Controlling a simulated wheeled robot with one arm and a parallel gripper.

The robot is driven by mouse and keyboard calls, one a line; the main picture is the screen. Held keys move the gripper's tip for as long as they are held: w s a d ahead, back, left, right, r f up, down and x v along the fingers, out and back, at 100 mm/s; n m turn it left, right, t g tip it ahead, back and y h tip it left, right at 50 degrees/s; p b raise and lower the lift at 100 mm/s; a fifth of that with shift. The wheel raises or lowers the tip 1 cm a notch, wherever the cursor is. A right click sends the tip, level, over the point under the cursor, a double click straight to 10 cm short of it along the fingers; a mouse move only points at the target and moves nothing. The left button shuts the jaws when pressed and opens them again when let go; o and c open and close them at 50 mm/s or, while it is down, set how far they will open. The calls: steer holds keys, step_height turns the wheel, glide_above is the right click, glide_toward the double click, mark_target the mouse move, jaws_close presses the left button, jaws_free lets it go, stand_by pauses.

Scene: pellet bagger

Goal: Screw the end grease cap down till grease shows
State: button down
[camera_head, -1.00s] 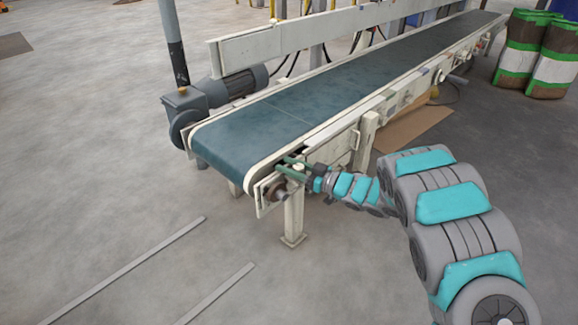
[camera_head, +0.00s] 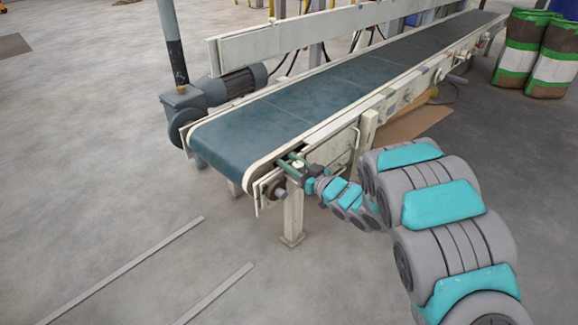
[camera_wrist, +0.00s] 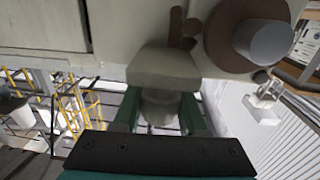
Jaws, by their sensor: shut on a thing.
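The grease cap (camera_wrist: 160,104) is a pale grey, rounded piece below a blocky pale housing (camera_wrist: 163,68) at the conveyor's near end. In the wrist view it sits between the two green fingers of my gripper (camera_wrist: 160,118), which are shut on it. Its lower part is partly hidden by the dark gripper plate. No grease can be made out. In the head view my gripper (camera_head: 291,164) is at the conveyor's near right corner, and the cap is too small there to make out clearly.
The conveyor belt (camera_head: 270,120) runs to the back right. A brown disc with a grey shaft end (camera_wrist: 262,42) sits close beside the housing. A support leg (camera_head: 292,220) stands below. A grey motor (camera_head: 235,82) is on the far side. Filled sacks (camera_head: 552,60) stand back right.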

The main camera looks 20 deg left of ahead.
steer(key=shift+a+f+m+t+h+b, duration=0.1)
steer(key=shift+f+m+t+h+b, duration=0.1)
steer(key=shift+m+t+h+b, duration=0.4)
steer(key=m+t+h, duration=0.3)
steer(key=h, duration=0.1)
steer(key=w+d+m+t+h+p, duration=0.1)
steer(key=m+t+h, duration=0.2)
steer(key=m+h, duration=0.1)
steer(key=d+r+m+t+h+p, duration=0.1)
steer(key=m+t+h, duration=0.2)
steer(key=h, duration=0.2)
steer(key=shift+w+d+m, duration=0.2)
steer(key=shift+w+m, duration=0.1)
steer(key=m+h+p, duration=0.1)
steer(key=h, duration=0.1)
steer(key=d+m+h+p, duration=0.1)
steer(key=m+h+p, duration=0.1)
steer(key=h, duration=0.1)
steer(key=m+h+p, duration=0.1)
steer(key=h+p, duration=0.1)
steer(key=shift+d+f+m+g+h, duration=0.15)
steer(key=shift+d+m+g+h, duration=0.15)
steer(key=shift+g, duration=0.1)
steer(key=shift+h, duration=0.3)
steer(key=shift+c, duration=2.3)
jaws_free()
steer(key=shift+d, duration=0.1)
steer(key=shift+f, duration=0.1)
